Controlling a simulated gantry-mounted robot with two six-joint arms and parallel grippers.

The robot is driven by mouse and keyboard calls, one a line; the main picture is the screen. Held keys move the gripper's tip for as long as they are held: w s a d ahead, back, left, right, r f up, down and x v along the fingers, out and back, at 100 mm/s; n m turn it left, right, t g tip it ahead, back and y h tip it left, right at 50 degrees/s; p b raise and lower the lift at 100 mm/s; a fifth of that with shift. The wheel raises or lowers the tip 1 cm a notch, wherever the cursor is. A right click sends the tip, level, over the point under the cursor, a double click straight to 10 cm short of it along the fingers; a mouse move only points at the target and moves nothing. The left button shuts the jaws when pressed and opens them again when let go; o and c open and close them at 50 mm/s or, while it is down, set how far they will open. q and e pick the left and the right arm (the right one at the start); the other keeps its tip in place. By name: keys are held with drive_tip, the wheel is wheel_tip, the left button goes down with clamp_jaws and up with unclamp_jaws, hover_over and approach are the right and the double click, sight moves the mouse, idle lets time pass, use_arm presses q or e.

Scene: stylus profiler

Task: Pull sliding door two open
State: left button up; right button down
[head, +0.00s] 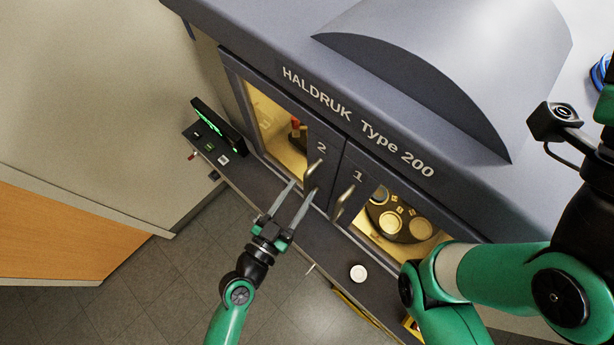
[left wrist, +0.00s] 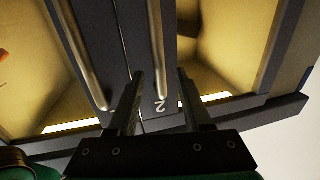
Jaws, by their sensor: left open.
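Sliding door two (head: 322,147) is the dark panel marked 2, on the left of the machine front, beside door one (head: 357,176). The two panels meet at the middle. Door two's metal bar handle (head: 314,168) stands upright below its number; it also shows in the left wrist view (left wrist: 157,45). My left gripper (head: 303,187) is open in front of door two, with its fingertips near the handle. In the left wrist view, the handle appears in the gap between the fingers (left wrist: 159,72). I cannot tell whether they touch it. My right gripper is out of view.
Door one's handle (head: 343,201) is close to the right. A dark ledge (head: 318,243) runs below the doors, with a white round piece (head: 358,272) on it. A small display (head: 217,124) stands left. Lit chamber windows flank the doors.

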sight(305, 185)
use_arm(q)
drive_tip(key=shift+x, duration=1.95)
clamp_jaws()
